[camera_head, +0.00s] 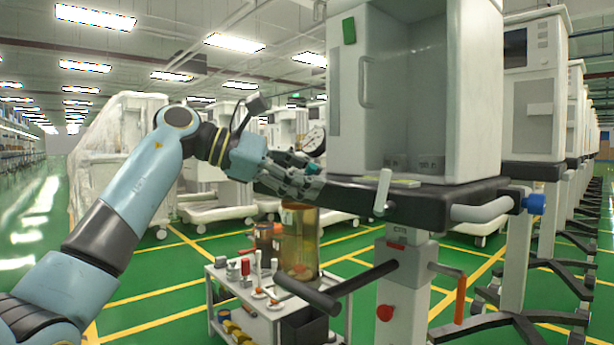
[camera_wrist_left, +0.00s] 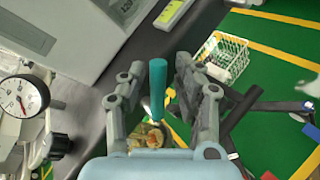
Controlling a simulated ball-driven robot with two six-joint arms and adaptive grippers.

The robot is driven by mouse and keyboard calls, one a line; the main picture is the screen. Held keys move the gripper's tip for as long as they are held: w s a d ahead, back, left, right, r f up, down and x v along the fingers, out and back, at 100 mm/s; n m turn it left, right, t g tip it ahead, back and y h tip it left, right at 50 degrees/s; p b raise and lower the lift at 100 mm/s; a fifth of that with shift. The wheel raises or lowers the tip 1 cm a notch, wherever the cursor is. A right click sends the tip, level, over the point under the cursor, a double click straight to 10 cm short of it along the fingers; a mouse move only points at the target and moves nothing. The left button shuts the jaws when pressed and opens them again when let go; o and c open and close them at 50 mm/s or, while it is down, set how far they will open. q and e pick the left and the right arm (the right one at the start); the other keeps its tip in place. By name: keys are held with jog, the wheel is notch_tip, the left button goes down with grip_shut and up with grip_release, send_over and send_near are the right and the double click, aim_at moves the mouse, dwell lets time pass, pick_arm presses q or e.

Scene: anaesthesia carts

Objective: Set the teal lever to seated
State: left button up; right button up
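The teal lever (camera_wrist_left: 157,82) shows in the left wrist view as a short upright teal rod with a thinner pale stem below it. It stands between the two fingers of my left gripper (camera_wrist_left: 158,75), with a gap on both sides. The fingers are open around it and do not appear to touch it. In the head view my left gripper (camera_head: 300,172) is at the left end of the cart's dark shelf, above an amber canister (camera_head: 299,240). The lever is mostly hidden there by the fingers. My right gripper is not in view.
A round pressure gauge (camera_head: 315,140) sits just behind the gripper. The white cart cabinet (camera_head: 430,90) stands to its right. A small trolley (camera_head: 262,315) with bottles is below. A black handle bar (camera_head: 308,292) sticks out in front.

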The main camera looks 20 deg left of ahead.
pick_arm(q)
jog(key=shift+o, duration=0.2)
jog(key=shift+d, duration=0.1)
jog(key=v, duration=1.2)
jog(key=shift+w, duration=0.1)
